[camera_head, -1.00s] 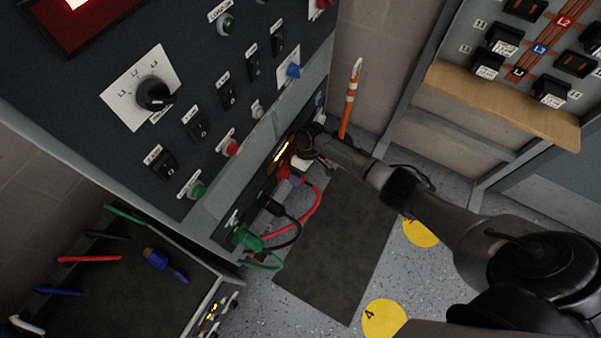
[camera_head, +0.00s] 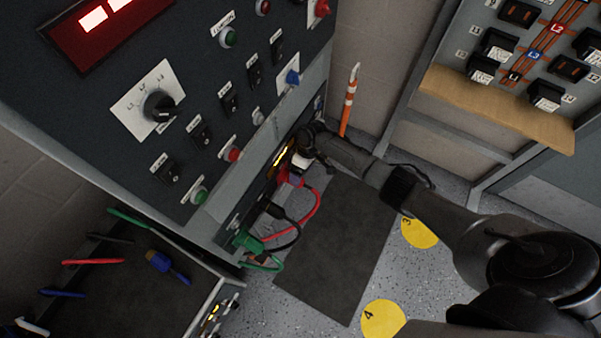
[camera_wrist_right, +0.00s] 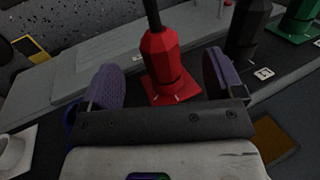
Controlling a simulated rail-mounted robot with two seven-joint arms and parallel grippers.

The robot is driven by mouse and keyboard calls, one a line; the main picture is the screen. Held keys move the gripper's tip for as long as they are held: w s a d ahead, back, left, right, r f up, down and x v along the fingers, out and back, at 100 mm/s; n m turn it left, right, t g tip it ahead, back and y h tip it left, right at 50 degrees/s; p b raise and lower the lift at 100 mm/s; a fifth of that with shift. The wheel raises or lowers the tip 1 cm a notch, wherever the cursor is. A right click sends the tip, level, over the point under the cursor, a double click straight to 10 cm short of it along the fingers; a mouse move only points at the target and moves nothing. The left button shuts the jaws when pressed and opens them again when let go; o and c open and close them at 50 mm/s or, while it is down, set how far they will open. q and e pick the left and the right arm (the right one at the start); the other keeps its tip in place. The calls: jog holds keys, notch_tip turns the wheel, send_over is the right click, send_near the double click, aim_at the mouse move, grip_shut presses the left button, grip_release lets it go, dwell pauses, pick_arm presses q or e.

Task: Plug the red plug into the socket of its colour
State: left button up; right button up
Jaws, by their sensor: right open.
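The red plug (camera_wrist_right: 165,62) stands upright on a red square socket plate (camera_wrist_right: 172,92) in the right wrist view and appears seated in it. Its cable rises from its top. My right gripper (camera_wrist_right: 165,80) is open, with its purple pads on either side of the plug and gaps visible. In the head view the red plug (camera_head: 291,179) is small and partly hidden by my right gripper (camera_head: 298,168) at the panel's lower ledge. The plug's contacts are hidden. My left gripper is out of view.
A black plug (camera_wrist_right: 247,30) and a green plug (camera_wrist_right: 296,18) stand in a row beside the red one. Red, black and green cables hang in loops below the panel (camera_head: 225,120). A tool tray (camera_head: 130,290) is at lower left. An orange-white post (camera_head: 348,105) stands behind the arm.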

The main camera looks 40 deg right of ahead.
jog(key=p+v, duration=0.3)
jog(key=v, duration=0.1)
jog(key=shift+d+r, duration=0.15)
jog(key=shift+r, duration=0.2)
dwell(0.4)
jog(key=p+v, duration=0.6)
jog(key=v, duration=0.7)
jog(key=shift+r, duration=0.4)
